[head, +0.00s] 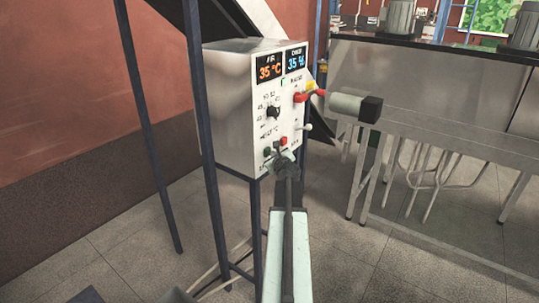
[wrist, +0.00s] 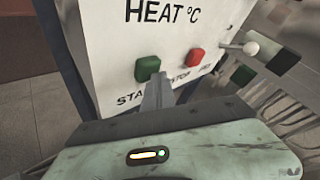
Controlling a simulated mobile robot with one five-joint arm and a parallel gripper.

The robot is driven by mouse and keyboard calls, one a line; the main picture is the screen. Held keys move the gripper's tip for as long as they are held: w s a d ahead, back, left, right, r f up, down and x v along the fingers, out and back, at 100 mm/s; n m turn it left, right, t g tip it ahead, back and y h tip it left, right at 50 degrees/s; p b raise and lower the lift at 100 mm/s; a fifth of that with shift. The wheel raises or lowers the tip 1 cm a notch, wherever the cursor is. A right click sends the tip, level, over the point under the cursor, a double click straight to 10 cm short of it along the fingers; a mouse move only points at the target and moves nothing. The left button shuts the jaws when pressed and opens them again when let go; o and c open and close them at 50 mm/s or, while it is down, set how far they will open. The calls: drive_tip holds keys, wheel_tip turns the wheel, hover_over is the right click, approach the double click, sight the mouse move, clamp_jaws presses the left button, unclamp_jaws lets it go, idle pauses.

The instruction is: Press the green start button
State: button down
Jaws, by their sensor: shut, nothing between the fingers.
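The green start button (wrist: 147,68) sits on the lower front of the white control box, above the partly hidden START label in the wrist view. It also shows in the head view (head: 267,152), just left of my gripper. My gripper (wrist: 160,78) is shut and empty. Its fingertips are at the lower right edge of the green button and overlap it slightly in the picture. I cannot tell whether they touch it. In the head view, my gripper (head: 279,157) is in front of the box's lower edge. A red button (wrist: 194,60) is to the right of the fingertips.
The control box (head: 228,100) stands on dark legs and carries two displays, a black knob (head: 273,112) and a red-handled part (head: 308,95). A white-knobbed lever (wrist: 251,48) sticks out at its right. A metal table (head: 450,138) is to the right. Floor shows between.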

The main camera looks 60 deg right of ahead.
drive_tip(key=shift+s, duration=0.85)
drive_tip(key=s, duration=0.5)
drive_tip(key=shift+f, duration=0.1)
idle(0.6)
